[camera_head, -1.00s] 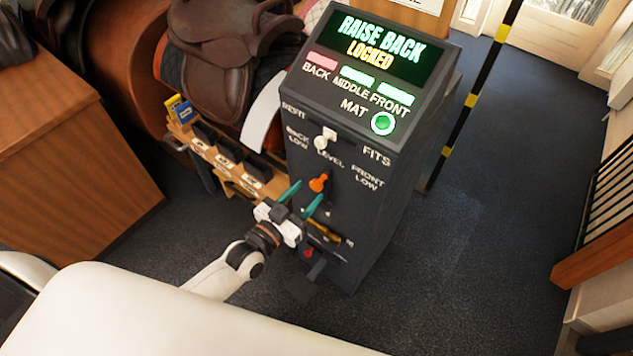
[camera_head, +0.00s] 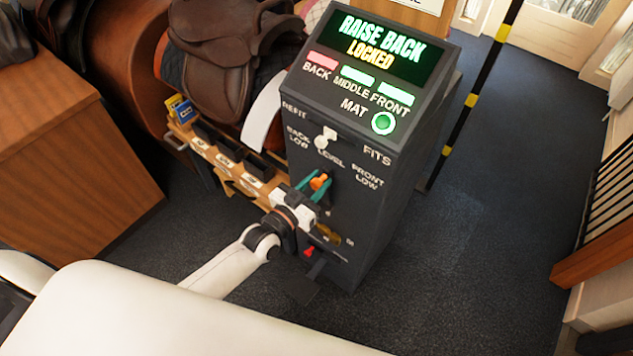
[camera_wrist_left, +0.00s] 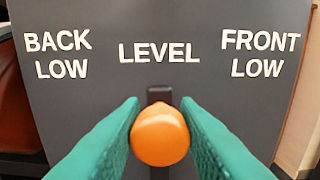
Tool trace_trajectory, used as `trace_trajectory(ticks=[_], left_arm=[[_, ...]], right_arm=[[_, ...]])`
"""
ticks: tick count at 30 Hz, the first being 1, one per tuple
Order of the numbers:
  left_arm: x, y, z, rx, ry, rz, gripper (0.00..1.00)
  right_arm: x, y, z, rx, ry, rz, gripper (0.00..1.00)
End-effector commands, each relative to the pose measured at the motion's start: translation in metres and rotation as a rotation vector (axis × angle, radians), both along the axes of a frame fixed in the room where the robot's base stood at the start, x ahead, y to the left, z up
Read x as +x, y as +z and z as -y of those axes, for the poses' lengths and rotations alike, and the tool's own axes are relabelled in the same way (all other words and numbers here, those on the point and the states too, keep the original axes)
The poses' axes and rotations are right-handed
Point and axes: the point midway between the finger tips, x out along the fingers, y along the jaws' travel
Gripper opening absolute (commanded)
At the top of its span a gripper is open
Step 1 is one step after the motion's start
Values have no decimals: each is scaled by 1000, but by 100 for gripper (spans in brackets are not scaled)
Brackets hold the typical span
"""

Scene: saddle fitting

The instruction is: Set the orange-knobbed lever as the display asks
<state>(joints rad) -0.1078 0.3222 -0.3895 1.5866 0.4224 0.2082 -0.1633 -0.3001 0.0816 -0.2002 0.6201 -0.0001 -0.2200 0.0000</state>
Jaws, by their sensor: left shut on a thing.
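The display (camera_head: 376,48) on the dark console reads "RAISE BACK" and "LOCKED". The orange-knobbed lever (camera_head: 320,181) is on the console's front face, below the word "LEVEL". In the left wrist view the orange knob (camera_wrist_left: 160,137) sits straight under "LEVEL", between "BACK LOW" at left and "FRONT LOW" at right. My left gripper (camera_head: 315,187) has its green fingers on both sides of the knob and is shut on it. The fingers flank the knob in the left wrist view (camera_wrist_left: 160,130). My right gripper is not in view.
The console (camera_head: 385,200) also carries a white switch (camera_head: 326,138) between "REFIT" and "FITS", a lit pink "BACK" bar, green "MIDDLE" and "FRONT" bars, and a green "MAT" light. A red knob (camera_head: 309,252) is lower down. A brown saddle (camera_head: 225,60) stands behind left. Right floor is clear.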

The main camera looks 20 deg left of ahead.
Motion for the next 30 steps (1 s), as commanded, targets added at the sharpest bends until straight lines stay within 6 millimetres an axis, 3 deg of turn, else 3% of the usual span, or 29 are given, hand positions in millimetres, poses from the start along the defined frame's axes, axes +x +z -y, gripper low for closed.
trace_trajectory(ticks=[5, 10, 16, 28, 29, 30], left_arm=[[-1, 1, 4, 21, 1, 8, 0], [-10, 0, 27, 167, 2, 59, 0], [-19, -11, 53, 357, 1, 129, 0], [-22, -15, 60, 423, -3, 153, 0], [-22, -16, 60, 423, -3, 153, 30], [-22, -16, 60, 424, -3, 152, 37]], right_arm=[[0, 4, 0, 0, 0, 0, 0], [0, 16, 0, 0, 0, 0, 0], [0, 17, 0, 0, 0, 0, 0], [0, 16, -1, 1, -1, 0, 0], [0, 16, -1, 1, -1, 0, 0], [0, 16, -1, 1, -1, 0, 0]])
